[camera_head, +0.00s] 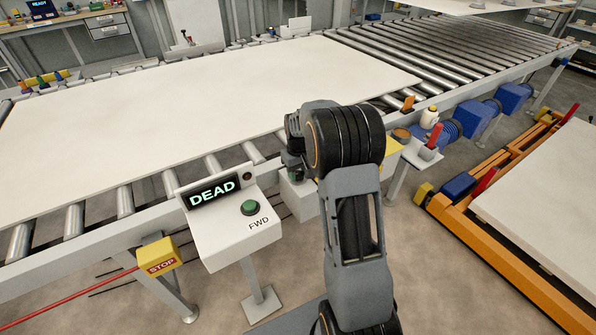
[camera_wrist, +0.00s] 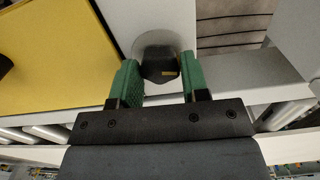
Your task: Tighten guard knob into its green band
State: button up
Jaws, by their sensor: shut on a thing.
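The guard knob (camera_wrist: 158,62) is a dark knob with a small yellow mark on its face, on a pale grey housing (camera_wrist: 145,15) in the wrist view. My gripper (camera_wrist: 158,80) has green finger pads, one on each side of the knob, and is shut on it. In the head view my gripper (camera_head: 294,170) is low beside the roller conveyor, partly covered by my own arm. The knob cannot be made out there. I cannot see a green band around the knob in either view.
A yellow panel (camera_wrist: 50,55) lies left of the knob. In the head view a control box (camera_head: 230,225) reads DEAD, with a green FWD button. A yellow STOP box (camera_head: 158,255) is at its left. A large white board (camera_head: 200,95) covers the rollers. An orange-framed cart (camera_head: 500,265) stands right.

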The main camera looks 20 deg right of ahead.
aim_at(298, 173)
jog(key=shift+m, duration=0.3)
jog(key=o, duration=0.9)
notch_tip(298, 173, up, 14)
jog(key=shift+f+p, duration=0.1)
jog(key=shift+p, duration=0.5)
